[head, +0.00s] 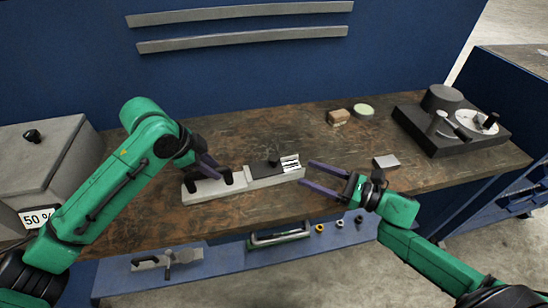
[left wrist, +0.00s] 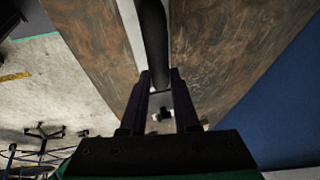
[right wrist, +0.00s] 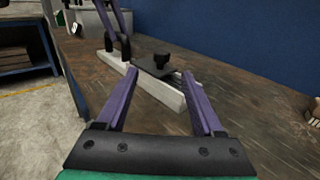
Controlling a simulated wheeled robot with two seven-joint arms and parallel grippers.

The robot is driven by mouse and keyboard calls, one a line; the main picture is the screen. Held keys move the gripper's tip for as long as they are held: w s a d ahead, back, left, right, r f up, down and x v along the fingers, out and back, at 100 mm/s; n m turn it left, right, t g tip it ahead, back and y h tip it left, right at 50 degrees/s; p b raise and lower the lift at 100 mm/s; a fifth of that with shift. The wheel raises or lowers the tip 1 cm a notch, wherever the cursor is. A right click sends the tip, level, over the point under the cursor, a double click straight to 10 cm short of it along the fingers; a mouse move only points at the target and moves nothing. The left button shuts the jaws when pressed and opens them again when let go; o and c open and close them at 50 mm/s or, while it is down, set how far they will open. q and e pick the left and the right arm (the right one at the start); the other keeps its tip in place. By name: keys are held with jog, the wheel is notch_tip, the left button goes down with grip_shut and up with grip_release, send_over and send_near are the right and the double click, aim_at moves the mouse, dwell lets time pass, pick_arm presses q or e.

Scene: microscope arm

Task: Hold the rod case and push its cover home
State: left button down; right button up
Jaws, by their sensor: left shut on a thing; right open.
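The rod case (head: 215,189) is a long pale grey block on the brown bench, with a black handle at its left part. My left gripper (head: 217,171) is shut on that handle; the left wrist view shows the dark handle (left wrist: 153,45) between its fingers. The cover (head: 262,168), a flat dark plate with a black knob, lies over part of the case's right half. Pale rods (head: 290,162) show uncovered at the right end. My right gripper (head: 306,174) is open and empty just off that end. In the right wrist view the cover (right wrist: 150,68) lies ahead between the fingers.
A small grey block (head: 386,161) lies right of my right gripper. A brown box (head: 338,117) and a pale green disc (head: 363,110) lie farther back. A dark device (head: 440,140) stands at the right end. A blue shelf (head: 215,262) with tools runs below the front edge.

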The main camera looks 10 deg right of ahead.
aim_at(274, 157)
jog(key=x, duration=1.1)
jog(key=shift+w+a, duration=0.2)
jog(key=shift+w, duration=0.2)
grip_shut()
dwell(0.6)
